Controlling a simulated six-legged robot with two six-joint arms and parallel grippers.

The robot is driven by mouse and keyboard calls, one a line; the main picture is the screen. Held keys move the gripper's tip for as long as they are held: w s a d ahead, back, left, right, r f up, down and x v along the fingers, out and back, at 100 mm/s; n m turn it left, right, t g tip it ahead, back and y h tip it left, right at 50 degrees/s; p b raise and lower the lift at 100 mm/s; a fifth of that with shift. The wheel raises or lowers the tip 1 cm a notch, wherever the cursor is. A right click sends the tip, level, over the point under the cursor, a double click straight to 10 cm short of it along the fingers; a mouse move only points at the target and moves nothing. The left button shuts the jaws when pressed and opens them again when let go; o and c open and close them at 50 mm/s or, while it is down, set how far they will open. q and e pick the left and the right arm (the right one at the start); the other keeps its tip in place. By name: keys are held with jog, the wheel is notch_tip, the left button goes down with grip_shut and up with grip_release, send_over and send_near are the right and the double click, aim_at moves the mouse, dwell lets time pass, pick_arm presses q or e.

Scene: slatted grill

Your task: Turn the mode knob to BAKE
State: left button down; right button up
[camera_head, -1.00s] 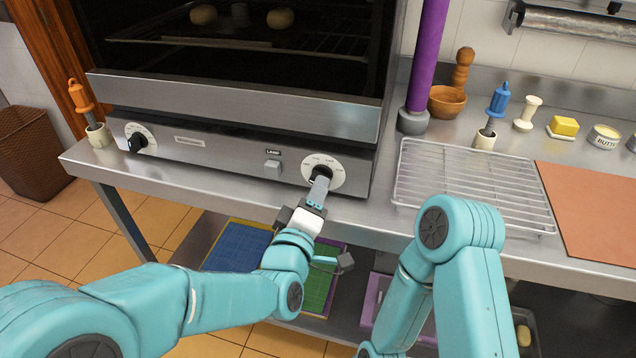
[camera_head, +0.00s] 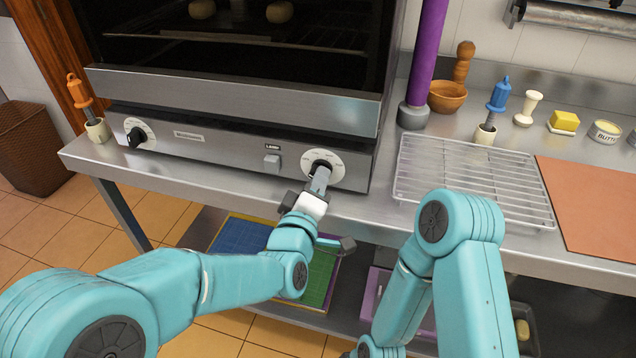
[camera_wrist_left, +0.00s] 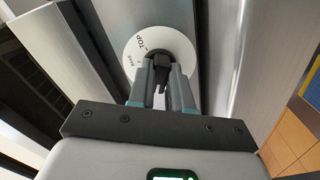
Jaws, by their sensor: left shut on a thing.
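The oven's front panel carries a black knob (camera_head: 321,166) on a round white dial (camera_head: 337,173) at the right. My left gripper (camera_head: 320,176) is shut on this knob, reaching it from the front. In the left wrist view, the two fingers (camera_wrist_left: 162,68) sit on either side of the dark knob (camera_wrist_left: 161,78). The fingers hide part of the dial, and I cannot tell the knob's exact setting. My right arm is folded at the right; its gripper is out of view.
A second black knob (camera_head: 137,137) is at the panel's left end, and a lamp switch (camera_head: 272,163) is left of the held knob. A wire rack (camera_head: 470,175) lies on the counter at right. A purple post (camera_head: 427,60) stands beside the oven.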

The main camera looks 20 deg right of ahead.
pick_arm(q)
jog(key=m+b, duration=0.4)
jog(key=b, duration=0.1)
jog(key=shift+f, duration=0.3)
jog(key=m+b, duration=0.2)
jog(key=m, duration=0.1)
jog(key=shift+a+m+b, duration=0.1)
jog(key=shift+m+b, duration=0.2)
jog(key=shift+m, duration=0.1)
jog(key=shift+w+r+m+b, duration=0.1)
jog(key=shift+m+b, duration=0.25)
jog(key=shift+m, duration=0.55)
jog(key=m, duration=0.2)
jog(key=shift+m+b, duration=0.3)
jog(key=shift+m, duration=0.1)
jog(key=m, duration=0.4)
jog(key=shift+a+r+m, duration=0.1)
jog(key=shift+m, duration=0.6)
jog(key=c, duration=1)
grip_release()
jog(key=shift+c, duration=0.2)
